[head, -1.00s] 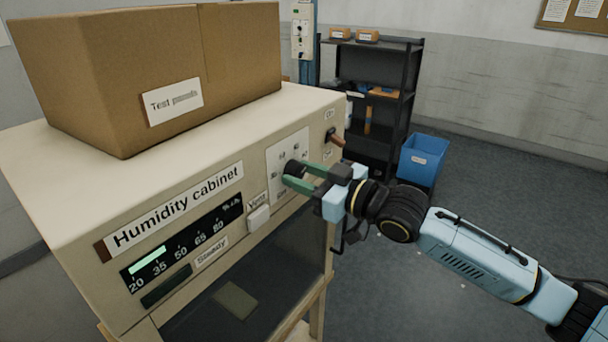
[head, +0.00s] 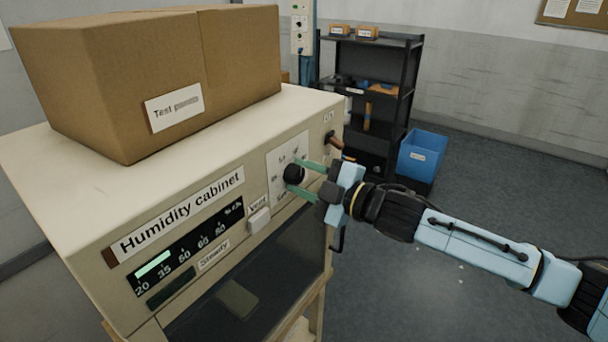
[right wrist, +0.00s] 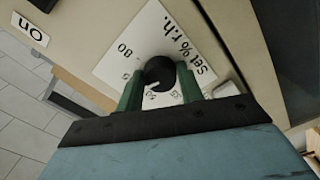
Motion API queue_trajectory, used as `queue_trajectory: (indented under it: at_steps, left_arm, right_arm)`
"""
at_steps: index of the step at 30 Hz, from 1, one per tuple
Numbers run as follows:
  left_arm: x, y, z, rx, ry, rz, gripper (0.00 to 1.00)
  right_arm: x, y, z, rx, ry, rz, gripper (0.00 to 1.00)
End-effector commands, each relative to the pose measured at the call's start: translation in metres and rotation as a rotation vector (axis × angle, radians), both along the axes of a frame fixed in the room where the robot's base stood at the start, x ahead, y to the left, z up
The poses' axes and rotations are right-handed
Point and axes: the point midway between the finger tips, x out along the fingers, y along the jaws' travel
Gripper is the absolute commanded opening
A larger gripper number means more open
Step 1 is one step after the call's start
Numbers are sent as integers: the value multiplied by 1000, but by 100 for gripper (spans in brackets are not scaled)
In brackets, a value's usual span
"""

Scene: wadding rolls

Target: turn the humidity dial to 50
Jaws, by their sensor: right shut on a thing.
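The humidity dial (head: 294,173) is a round black knob on a white scale plate on the front of the humidity cabinet (head: 90,225). My right gripper (head: 300,179) is shut on it, with one green finger on each side. In the right wrist view the dial (right wrist: 160,71) sits between the fingers (right wrist: 160,88), and its white pointer mark is toward the 50 label, partly hidden by the gripper. The cabinet's display (head: 185,245) shows a short green bar from 20 to about 35. The lamp by the "Steady" label (head: 213,255) is dark. My left gripper is not in view.
A cardboard box (head: 100,90) stands on the cabinet. A white vent switch (head: 259,220) is left of and below the dial, and a brown-handled switch (head: 333,140) is to its right. A black shelf (head: 372,60) and blue bin (head: 422,155) stand behind on open floor.

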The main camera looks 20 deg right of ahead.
Motion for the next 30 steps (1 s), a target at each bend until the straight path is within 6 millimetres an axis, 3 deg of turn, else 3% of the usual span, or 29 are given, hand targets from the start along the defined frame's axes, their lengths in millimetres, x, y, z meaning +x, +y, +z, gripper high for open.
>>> queue_trajectory:
  at_steps: [15, 30]
  left_arm:
    - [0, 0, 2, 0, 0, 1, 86]
    - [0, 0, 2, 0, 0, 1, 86]
  right_arm:
    - [0, 0, 1, -367, -287, 0, 14]
    - [0, 0, 1, -542, -423, 0, 14]
